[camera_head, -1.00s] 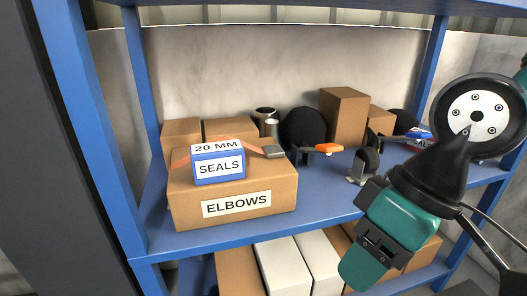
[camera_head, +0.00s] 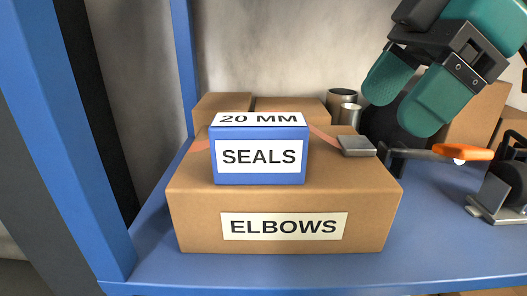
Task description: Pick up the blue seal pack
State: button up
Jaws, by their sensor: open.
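The blue seal pack (camera_head: 260,177) is a small box with white labels reading "20 MM" and "SEALS". It sits upright on top of a brown cardboard box (camera_head: 190,215) labelled "ELBOWS", near the box's front. My gripper (camera_head: 402,112) has two teal fingers that stand apart with nothing between them. It shows at the upper right, to the right of the pack and above it, and is not touching it. The far side of the pack is hidden.
The boxes stand on a blue shelf (camera_head: 440,262) with a blue upright (camera_head: 62,120) at left. An orange strap with a grey buckle (camera_head: 357,146) crosses the elbows box behind the pack. Metal cylinders (camera_head: 343,100), a black round thing and an orange-handled clamp (camera_head: 462,152) lie right and behind.

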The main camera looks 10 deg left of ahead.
aim_at(264, 120)
jog(key=a, duration=0.2)
jog(key=s+a+b, duration=0.1)
jog(key=a, duration=0.2)
jog(key=s+a+b, duration=0.1)
jog(key=a, duration=0.2)
jog(key=shift+a, duration=0.1)
jog(key=a, duration=0.1)
jog(key=a+b, duration=0.1)
jog(key=a, duration=0.1)
jog(key=shift+s+f, duration=0.1)
jog(key=shift+s, duration=0.25)
jog(key=shift+a+f+b, duration=0.2)
jog(key=shift+f+b, duration=0.5)
jog(key=shift+s+a+f+b, duration=0.15)
jog(key=shift+a+f+b, duration=0.25)
jog(key=shift+f+b, duration=0.25)
jog(key=shift+r, duration=0.1)
jog(key=c, duration=1.1)
